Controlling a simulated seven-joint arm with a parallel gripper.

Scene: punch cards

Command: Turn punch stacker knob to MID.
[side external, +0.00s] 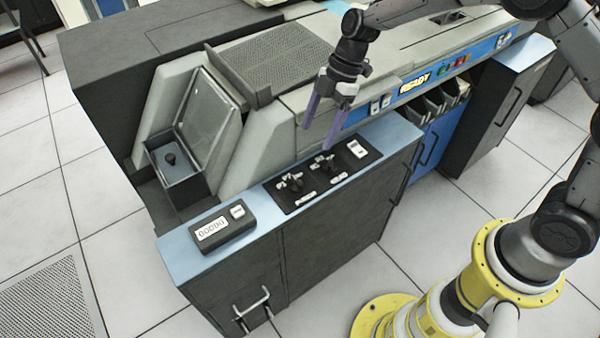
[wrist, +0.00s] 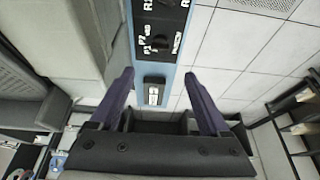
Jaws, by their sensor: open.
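The black control panel (side external: 308,186) on the blue ledge carries two dark knobs with white labels. The right-hand knob (side external: 327,164) lies just below my gripper (side external: 317,137). In the wrist view this knob (wrist: 161,42) has white markings around it that seem to read P1, P2, MID and PUNCH. It sits beyond my open fingertips (wrist: 159,73), roughly between their lines. My gripper is empty, points down and shows no clear contact with the knob. Which mark the knob points at cannot be made out.
The left-hand knob (side external: 290,183) stands close by; its R labels show at the wrist view's top edge. A white switch plate (side external: 357,149) is at the panel's right end. A dark counter box (side external: 222,230) sits at the ledge's left. The machine's sloping grey housing (side external: 245,150) rises behind.

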